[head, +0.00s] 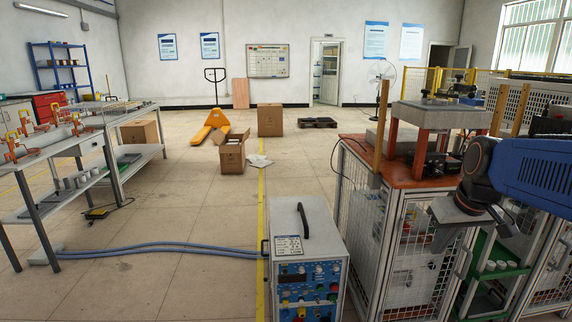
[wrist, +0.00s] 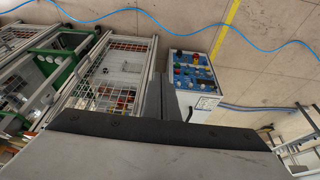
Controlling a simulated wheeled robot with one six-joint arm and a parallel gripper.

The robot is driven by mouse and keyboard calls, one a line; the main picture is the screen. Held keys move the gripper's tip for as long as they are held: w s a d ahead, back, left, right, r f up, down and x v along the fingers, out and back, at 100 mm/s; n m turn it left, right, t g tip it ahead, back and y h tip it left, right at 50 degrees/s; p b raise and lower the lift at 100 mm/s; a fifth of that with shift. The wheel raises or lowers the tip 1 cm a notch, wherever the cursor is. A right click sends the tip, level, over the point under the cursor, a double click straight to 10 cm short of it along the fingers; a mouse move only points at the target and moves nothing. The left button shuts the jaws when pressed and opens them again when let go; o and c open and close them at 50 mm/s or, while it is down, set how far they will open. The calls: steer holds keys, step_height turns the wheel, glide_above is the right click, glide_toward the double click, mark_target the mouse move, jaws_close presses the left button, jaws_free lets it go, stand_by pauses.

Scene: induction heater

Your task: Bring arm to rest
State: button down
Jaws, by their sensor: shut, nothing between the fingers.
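My arm reaches in from the right edge in the head view, with a blue link and a dark wrist. My gripper (head: 446,232) hangs at its end, in front of the caged workstation (head: 400,240). In the wrist view the dark fingers of my gripper (wrist: 160,92) are together with nothing between them. The grey induction heater unit (head: 304,262) stands on the floor to the left of my gripper. Its control panel of coloured knobs also shows in the wrist view (wrist: 193,72), apart from my fingers.
Close by my arm are the orange bench top (head: 385,165) and green shelves (head: 492,270). Blue hoses (head: 160,250) run along the floor to the left table (head: 60,145). Cardboard boxes (head: 270,120) and a yellow pallet jack (head: 211,126) stand farther back. The left-centre floor is mostly clear.

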steer(key=s+a+f, duration=0.3)
steer(key=s+f, duration=0.1)
steer(key=s, duration=0.4)
steer(key=s+a+f, duration=0.4)
steer(key=s, duration=0.4)
steer(key=shift+s+m+t, duration=0.25)
steer(key=shift+m+t, duration=0.05)
